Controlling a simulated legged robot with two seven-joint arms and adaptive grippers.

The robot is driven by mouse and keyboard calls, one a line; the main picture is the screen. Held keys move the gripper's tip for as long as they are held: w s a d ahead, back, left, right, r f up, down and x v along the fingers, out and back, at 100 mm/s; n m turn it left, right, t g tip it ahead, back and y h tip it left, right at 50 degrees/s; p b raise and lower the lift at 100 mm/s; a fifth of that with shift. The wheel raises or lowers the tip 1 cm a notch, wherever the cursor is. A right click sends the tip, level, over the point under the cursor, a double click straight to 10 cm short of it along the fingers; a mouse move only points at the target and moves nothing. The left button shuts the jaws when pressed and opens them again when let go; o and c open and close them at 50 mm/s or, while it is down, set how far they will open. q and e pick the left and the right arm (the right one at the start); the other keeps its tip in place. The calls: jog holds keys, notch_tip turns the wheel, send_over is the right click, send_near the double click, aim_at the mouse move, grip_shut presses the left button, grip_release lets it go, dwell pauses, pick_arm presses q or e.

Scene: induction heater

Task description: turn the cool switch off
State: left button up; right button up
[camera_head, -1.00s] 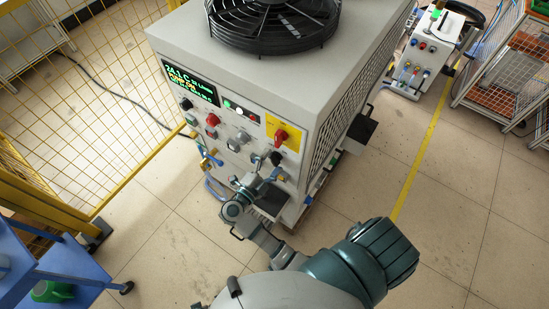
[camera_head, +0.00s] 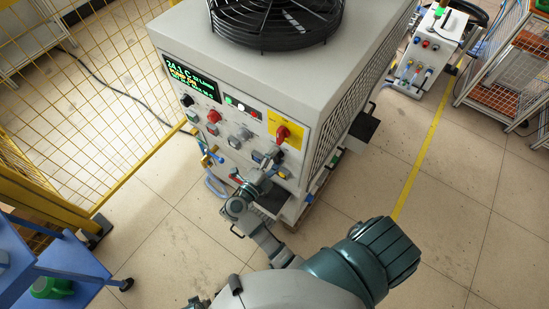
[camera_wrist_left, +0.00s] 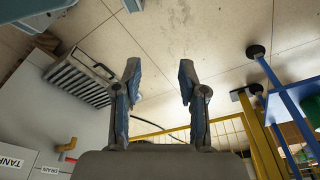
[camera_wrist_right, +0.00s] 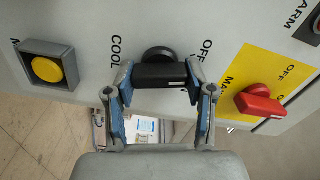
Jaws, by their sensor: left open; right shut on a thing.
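The cool switch (camera_wrist_right: 160,75) is a black knob with a bar-shaped handle on the grey panel, between the printed words COOL and OFF in the right wrist view. My right gripper (camera_wrist_right: 160,88) is shut on this handle, with one finger at each end of the bar. In the head view my right gripper (camera_head: 266,162) is at the lower part of the machine's front panel and largely hides the switch. My left gripper (camera_wrist_left: 157,82) is open and empty in the left wrist view, and it is not seen in the head view.
A yellow plate with a red rotary switch (camera_wrist_right: 260,103) sits close beside my right gripper. A yellow button (camera_wrist_right: 47,69) is on the other side. The heater cabinet (camera_head: 330,70) carries a black fan (camera_head: 275,15). A yellow mesh fence (camera_head: 90,110) stands left.

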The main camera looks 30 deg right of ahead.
jog(key=shift+f+m, duration=0.2)
jog(key=shift+m, duration=0.5)
pick_arm(q)
jog(key=shift+w+r, duration=0.1)
jog(key=shift+r, duration=0.5)
pick_arm(e)
jog(key=o, duration=1)
pick_arm(q)
jog(key=shift+a, duration=0.1)
pick_arm(e)
jog(key=shift+o, duration=0.8)
jog(key=shift+a, duration=0.15)
jog(key=shift+r, duration=0.15)
